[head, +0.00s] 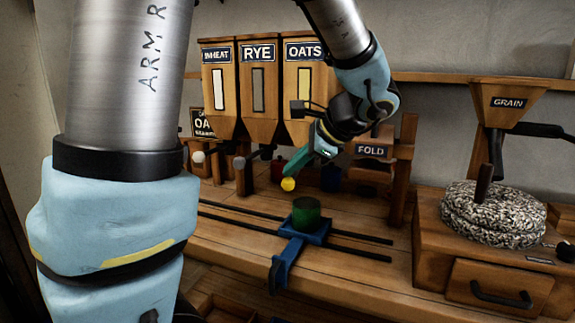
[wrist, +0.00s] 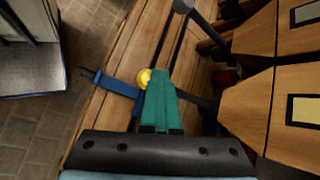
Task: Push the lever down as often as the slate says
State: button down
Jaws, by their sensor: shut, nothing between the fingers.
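The lever under the OATS hopper (head: 304,95) ends in a yellow knob (head: 288,184); the knob also shows in the wrist view (wrist: 144,77). My gripper (head: 291,174) has green fingers, shut and empty, pointing down-left with the tips right at the knob. In the wrist view, the fingers (wrist: 160,72) overlap the knob's right side; I cannot tell if they touch. The lever's rod is mostly hidden behind my fingers. The slate (head: 201,122) at the left is partly covered by my arm; "OA" is legible, the smaller lines are not.
The WHEAT (head: 219,90) and RYE (head: 258,90) hoppers have levers with a white knob (head: 198,157) and a grey knob (head: 239,162). A green cup (head: 306,213) sits on a blue carriage (head: 287,262) on dark rails, below the yellow knob. A grain mill (head: 492,213) stands right.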

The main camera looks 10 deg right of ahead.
jog(key=shift+f+b, duration=0.5)
jog(key=shift+f, duration=0.2)
dwell(0.5)
jog(key=shift+r, duration=0.1)
dwell(0.4)
jog(key=shift+r+p, duration=2.5)
jog(key=shift+r, duration=0.45)
notch_tip(320, 180, up, 5)
jog(key=p, duration=0.4)
